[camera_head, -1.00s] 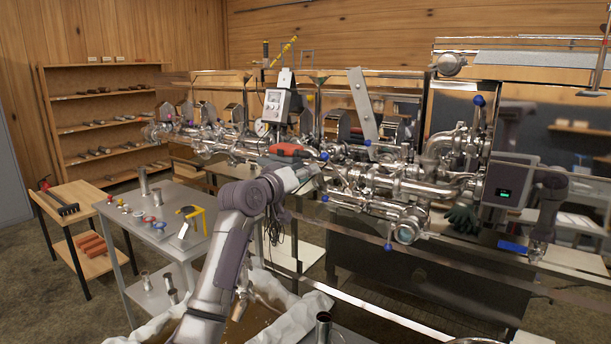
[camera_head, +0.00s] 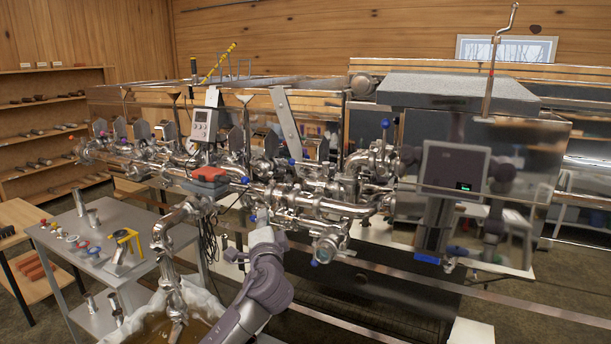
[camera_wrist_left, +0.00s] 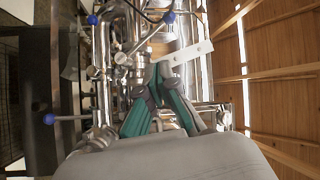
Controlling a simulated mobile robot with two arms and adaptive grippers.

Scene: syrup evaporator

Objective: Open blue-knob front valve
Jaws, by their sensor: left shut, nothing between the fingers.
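A long shiny steel pipe assembly carries several blue knobs. One blue knob (camera_head: 253,217) is just beyond my left gripper (camera_head: 262,226) in the head view. Others are a blue knob (camera_head: 314,263) low at the front, one (camera_head: 244,180) near the red handle and one (camera_head: 385,123) on top. I cannot tell which is the front valve's. In the left wrist view, the teal-and-grey fingers of my left gripper (camera_wrist_left: 162,70) are shut and empty, in front of the pipes. Blue knobs show there at upper left (camera_wrist_left: 92,20), top (camera_wrist_left: 168,17) and left (camera_wrist_left: 48,118). My right gripper is not seen.
A red handle (camera_head: 210,174) sits on the pipes left of my arm. A grey table (camera_head: 85,262) with small valve parts stands at left. A box with a green display (camera_head: 452,172) is at right. A rail (camera_head: 400,275) runs across the front.

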